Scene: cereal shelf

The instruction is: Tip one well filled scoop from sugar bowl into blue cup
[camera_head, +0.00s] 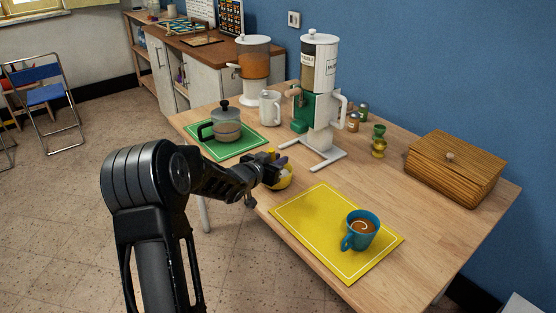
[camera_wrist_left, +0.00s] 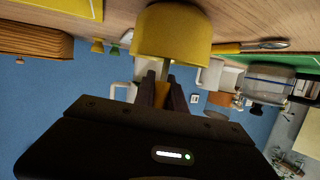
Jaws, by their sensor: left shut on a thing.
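The blue cup (camera_head: 366,240) stands upright on the yellow mat (camera_head: 308,213) and holds a brown drink with a pale swirl. A yellow bowl, which I take as the sugar bowl (camera_head: 285,182), stands beside the mat, partly hidden by my left gripper (camera_head: 276,164). The bowl (camera_wrist_left: 172,35) also shows upside down in the left wrist view. There my left gripper (camera_wrist_left: 163,92) is shut on the yellow handle of a scoop (camera_wrist_left: 165,69). Its metal shank runs to the bowl; the scoop's head and the bowl's contents are hidden. My right gripper is not in view.
A grinder-like dispenser (camera_head: 320,105) stands behind the bowl. A pot (camera_head: 227,124) sits on a green mat, with a white mug (camera_head: 270,107) nearby. A wooden bread box (camera_head: 455,168) is at the right. A yellow-handled spoon (camera_wrist_left: 250,46) lies near the bowl.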

